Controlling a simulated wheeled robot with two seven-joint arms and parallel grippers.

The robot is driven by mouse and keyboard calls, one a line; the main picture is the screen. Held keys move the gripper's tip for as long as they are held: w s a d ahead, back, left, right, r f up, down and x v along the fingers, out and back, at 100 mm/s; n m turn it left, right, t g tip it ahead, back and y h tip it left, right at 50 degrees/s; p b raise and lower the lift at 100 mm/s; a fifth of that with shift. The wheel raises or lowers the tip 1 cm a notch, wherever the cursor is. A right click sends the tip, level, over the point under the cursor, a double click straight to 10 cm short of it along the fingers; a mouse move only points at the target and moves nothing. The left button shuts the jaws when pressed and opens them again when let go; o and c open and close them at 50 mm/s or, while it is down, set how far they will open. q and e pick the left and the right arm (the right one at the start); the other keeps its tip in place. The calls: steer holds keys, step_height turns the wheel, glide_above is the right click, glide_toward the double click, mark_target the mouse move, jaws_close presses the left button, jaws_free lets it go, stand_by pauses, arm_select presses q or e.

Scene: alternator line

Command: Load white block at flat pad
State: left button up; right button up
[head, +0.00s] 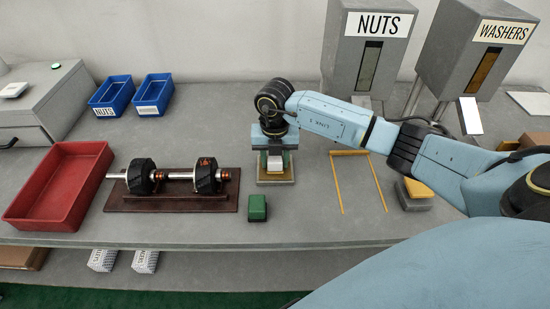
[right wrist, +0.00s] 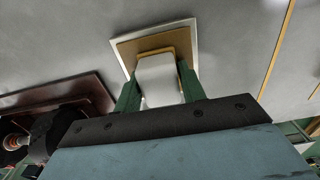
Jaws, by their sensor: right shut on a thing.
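The white block (head: 275,164) is between the fingers of my right gripper (head: 274,157), which is shut on it. In the right wrist view the white block (right wrist: 158,78) shows between the green fingers (right wrist: 159,88). The flat pad (head: 275,182), square with a tan top and pale rim, lies directly below the block. It also shows in the right wrist view (right wrist: 127,46). A yellow edge shows between block and pad. I cannot tell whether the block touches the pad. My left gripper is not in view.
A green block (head: 257,207) stands just in front of the pad. A shaft with black rotors (head: 180,180) on a brown board is to the left, beside a red tray (head: 60,185). A yellow-topped block (head: 415,190) stands right of a yellow outline (head: 343,183) enclosing bare table.

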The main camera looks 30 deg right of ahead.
mark_target(269, 158)
steer(key=shift+r+p, duration=2.9)
steer(key=shift+r, duration=0.65)
steer(key=n, duration=0.2)
steer(key=a+n, duration=0.1)
steer(key=r+n+b, duration=0.1)
steer(key=n, duration=0.1)
steer(key=shift+w+a+n, duration=0.1)
steer(key=shift+a+n, duration=0.2)
steer(key=shift+a, duration=0.05)
steer(key=s+a+r+m+b, duration=0.2)
steer(key=a+m+b, duration=0.1)
steer(key=m, duration=1.4)
steer(key=s+a+r+m+b, duration=0.2)
steer(key=s+a+m+b, duration=0.1)
steer(key=m, duration=1.5)
steer(key=shift+s+a, duration=0.2)
steer(key=shift+a, duration=0.4)
